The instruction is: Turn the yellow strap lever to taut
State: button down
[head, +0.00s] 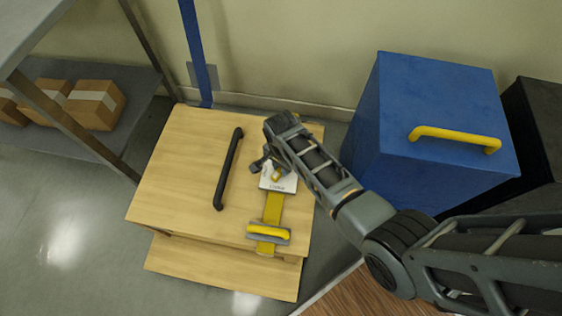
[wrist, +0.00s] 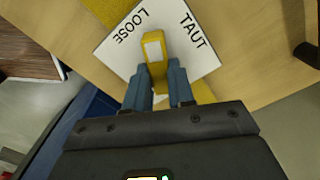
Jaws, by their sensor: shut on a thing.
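The yellow strap lever (wrist: 154,52) stands on a white plate (wrist: 112,47) marked LOOSE at its left and TAUT at its right in the wrist view. The lever lies between the two words. My gripper (wrist: 160,78) is shut on the lever, with a blue-grey finger on each side of it. In the head view my gripper (head: 266,163) is over the upper part of the white plate (head: 279,185), and the lever (head: 277,175) is partly hidden by it.
The plate sits on a wooden box top (head: 180,180) with a black bar handle (head: 229,168). A yellow strap (head: 272,208) runs to a grey buckle with a yellow bar (head: 268,232). A blue box (head: 430,90) with a yellow handle (head: 455,135) stands right. Shelved cartons (head: 95,103) are left.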

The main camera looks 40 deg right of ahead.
jog(key=m+p, duration=0.1)
jog(key=m, duration=0.2)
jog(key=m+p, duration=0.2)
jog(key=m, duration=0.1)
jog(key=shift+s+r, duration=0.1)
jog(key=shift+s, duration=0.1)
jog(key=m+p, duration=0.1)
jog(key=m, duration=0.5)
jog(key=shift+s+p, duration=0.15)
jog(key=shift+p, duration=0.15)
jog(key=shift+a, duration=0.1)
jog(key=c, duration=1)
grip_release()
jog(key=shift+o, duration=0.2)
notch_tip(320, 180, up, 8)
jog(key=shift+f+p, duration=0.2)
jog(key=shift+p, duration=1.05)
